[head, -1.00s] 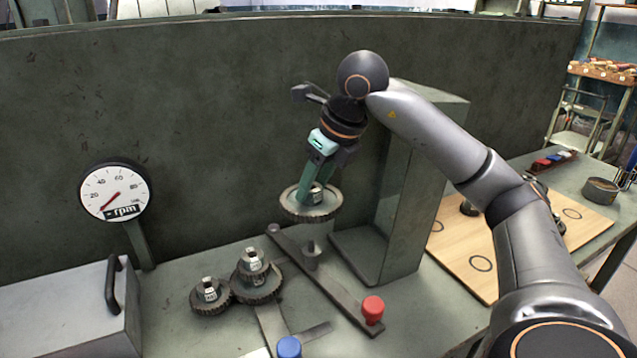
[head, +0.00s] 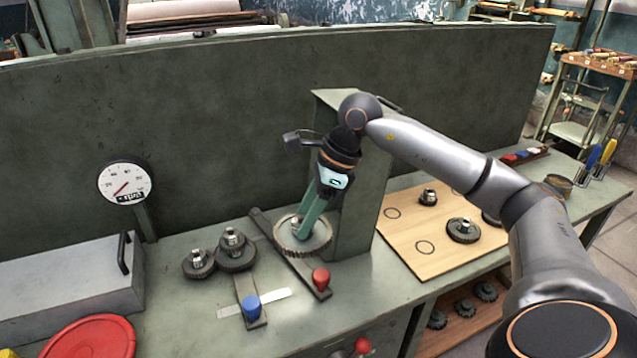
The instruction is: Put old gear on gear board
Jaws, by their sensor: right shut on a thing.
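My right gripper (head: 300,229) points down and is shut on the hub of a large dark toothed gear (head: 318,246). The gear hangs over or sits at the dark lever bar (head: 262,224) with a red knob; whether it touches the bar I cannot tell. The bar's stud is hidden. The wooden gear board (head: 405,240) lies at the right of the bench, with drawn circles. A gear (head: 463,231) and a small hub piece (head: 428,198) stand on it, and another gear shows partly behind my arm. My left gripper is not in view.
Meshed gears (head: 235,255) stand left of the bar, by a blue-knobbed lever (head: 251,308). A tall green housing (head: 357,205) rises between bar and board. A dial gauge (head: 125,184) and grey box (head: 60,285) are at left. Several gears (head: 465,308) lie on a shelf below.

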